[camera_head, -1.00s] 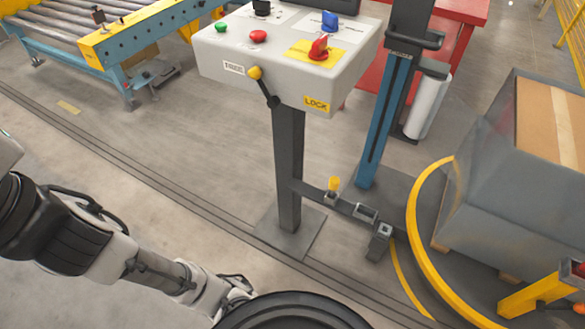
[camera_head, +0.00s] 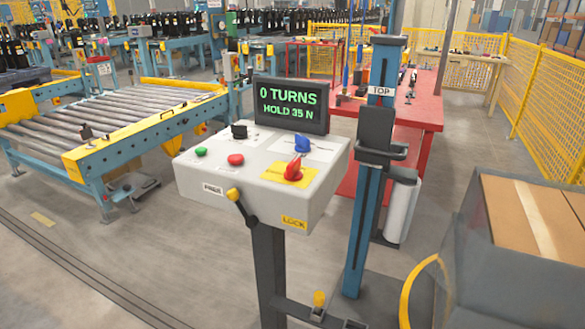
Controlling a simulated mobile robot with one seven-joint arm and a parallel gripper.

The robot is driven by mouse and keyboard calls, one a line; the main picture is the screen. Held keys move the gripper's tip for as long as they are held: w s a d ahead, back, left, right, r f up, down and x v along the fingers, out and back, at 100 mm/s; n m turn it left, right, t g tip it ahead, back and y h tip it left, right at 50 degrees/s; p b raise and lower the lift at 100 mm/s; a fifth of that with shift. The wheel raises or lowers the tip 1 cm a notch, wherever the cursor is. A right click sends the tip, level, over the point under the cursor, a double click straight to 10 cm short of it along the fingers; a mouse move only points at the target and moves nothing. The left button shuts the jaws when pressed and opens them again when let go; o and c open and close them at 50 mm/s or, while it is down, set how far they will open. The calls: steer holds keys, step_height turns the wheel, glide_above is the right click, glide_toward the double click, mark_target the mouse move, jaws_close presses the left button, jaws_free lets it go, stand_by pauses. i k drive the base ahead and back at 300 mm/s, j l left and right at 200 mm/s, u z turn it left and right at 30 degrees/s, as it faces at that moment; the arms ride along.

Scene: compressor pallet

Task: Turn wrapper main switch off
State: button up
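The wrapper control box (camera_head: 225,200) is a light grey console on a dark post (camera_head: 270,270) in the middle of the head view. A red rotary switch (camera_head: 293,170) sits on a yellow plate (camera_head: 280,176) at the right of its sloped top. A blue rotary knob (camera_head: 302,144) is behind it. A green button (camera_head: 201,152), a red button (camera_head: 236,159) and a black knob (camera_head: 239,131) are to the left. My gripper is out of view.
A display (camera_head: 291,105) behind the console reads "0 TURNS HOLD 35 N". A blue mast (camera_head: 375,170) and a wrapped pallet load (camera_head: 510,260) stand to the right. A roller conveyor (camera_head: 110,115) is at left. Floor in front of the console is clear.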

mark_target(292, 173)
steer(key=i+j+z, duration=0.15)
steer(key=j, duration=0.15)
steer(key=i+j+z, duration=0.2)
steer(key=j, duration=0.15)
steer(key=i+j+z, duration=0.15)
steer(key=j, duration=0.2)
steer(key=j+z, duration=0.45)
steer(key=j, duration=0.4)
steer(key=k+l, duration=0.15)
steer(key=k, duration=0.15)
steer(key=k+l, duration=0.2)
steer(key=k+z, duration=0.05)
steer(key=k, duration=0.05)
